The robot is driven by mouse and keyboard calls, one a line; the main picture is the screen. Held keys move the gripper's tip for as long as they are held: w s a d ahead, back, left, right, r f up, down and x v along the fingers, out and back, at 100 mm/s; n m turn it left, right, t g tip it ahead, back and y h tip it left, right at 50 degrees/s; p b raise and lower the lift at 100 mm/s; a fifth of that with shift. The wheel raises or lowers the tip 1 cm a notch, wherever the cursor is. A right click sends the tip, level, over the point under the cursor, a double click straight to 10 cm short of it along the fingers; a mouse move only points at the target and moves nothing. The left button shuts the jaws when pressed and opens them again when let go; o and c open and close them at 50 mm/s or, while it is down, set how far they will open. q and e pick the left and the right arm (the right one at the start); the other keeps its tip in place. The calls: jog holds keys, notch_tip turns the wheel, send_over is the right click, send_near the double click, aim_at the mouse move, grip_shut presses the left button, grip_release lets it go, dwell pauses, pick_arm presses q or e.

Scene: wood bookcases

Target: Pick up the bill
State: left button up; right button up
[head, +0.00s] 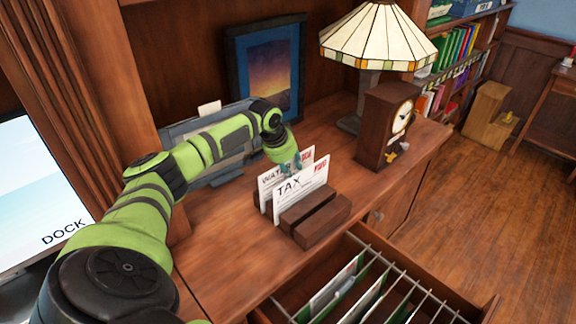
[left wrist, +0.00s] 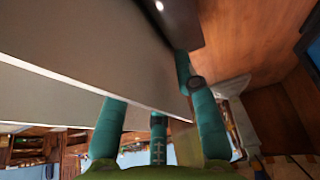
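Two white bills stand upright in a dark wooden letter holder (head: 312,216) on the desk. The front one is the TAX bill (head: 302,190), with red print at its corner. The WATER bill (head: 270,177) stands behind it, partly hidden. My left gripper (head: 291,164) has teal fingers at the top of the bills, partly hidden behind the TAX bill. In the left wrist view the fingers of my left gripper (left wrist: 155,125) are spread apart, close to large pale paper faces (left wrist: 85,40). I cannot tell whether they touch. My right gripper is not in view.
An open drawer (head: 375,262) with hanging files is below the desk's front edge. A clock (head: 387,122) and a stained-glass lamp (head: 378,38) stand right of the bills. A framed picture (head: 268,68) stands behind. A monitor (head: 35,195) is at left.

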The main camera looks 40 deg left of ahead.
pick_arm(q)
grip_shut()
jog(key=shift+r, duration=0.1)
notch_tip(320, 180, up, 10)
jog(key=shift+f+b, duration=0.1)
jog(key=shift+b, duration=0.5)
